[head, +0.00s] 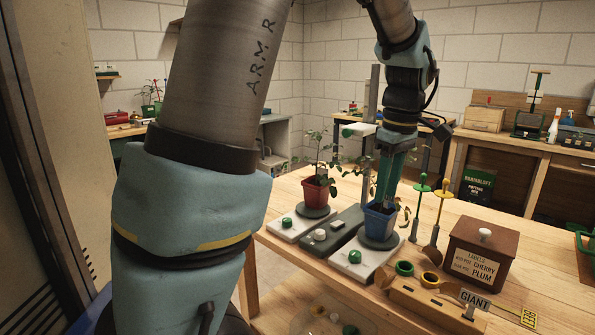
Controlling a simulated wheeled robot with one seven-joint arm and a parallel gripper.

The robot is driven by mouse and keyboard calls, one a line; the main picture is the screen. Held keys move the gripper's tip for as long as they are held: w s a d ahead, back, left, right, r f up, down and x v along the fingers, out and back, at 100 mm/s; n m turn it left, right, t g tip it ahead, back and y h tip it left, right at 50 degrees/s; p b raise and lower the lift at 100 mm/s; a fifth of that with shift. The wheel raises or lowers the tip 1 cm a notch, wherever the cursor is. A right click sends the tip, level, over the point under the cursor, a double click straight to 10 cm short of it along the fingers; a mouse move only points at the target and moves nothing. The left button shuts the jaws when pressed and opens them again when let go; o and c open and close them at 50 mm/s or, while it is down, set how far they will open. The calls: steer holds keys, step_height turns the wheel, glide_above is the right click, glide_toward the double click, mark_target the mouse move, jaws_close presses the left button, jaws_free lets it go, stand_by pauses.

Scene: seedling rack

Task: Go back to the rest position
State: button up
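My gripper (386,197) points down at the blue pot (378,224), with its teal fingers at the pot's rim. Whether the fingers touch or hold the rim, I cannot tell. The blue pot holds a leafy seedling, partly hidden behind the fingers, and stands upright on a dark round plate on a white base with a green knob (354,257). A red pot (315,191) with another seedling stands to its left on a similar plate.
A grey block with a white knob (320,235) lies between the two bases. Right of the blue pot are a green-topped tool (420,188), a yellow-topped tool (443,194) and a brown label box (480,253). A wooden holder (425,298) with rings is in front. Bare tabletop (290,188) shows at left.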

steer(key=s+a+f+m, duration=0.1)
steer(key=a+f+m, duration=0.2)
steer(key=a, duration=0.5)
steer(key=s+a+f+m, duration=0.2)
steer(key=a+f, duration=0.1)
steer(key=a, duration=0.5)
steer(key=s+a+f+m, duration=0.2)
steer(key=a+f+m, duration=0.1)
steer(key=a, duration=0.6)
steer(key=shift+s+f+m+t+h+p, duration=0.2)
steer(key=shift+m+t+h+p, duration=0.1)
steer(key=shift+t+h+p, duration=0.15)
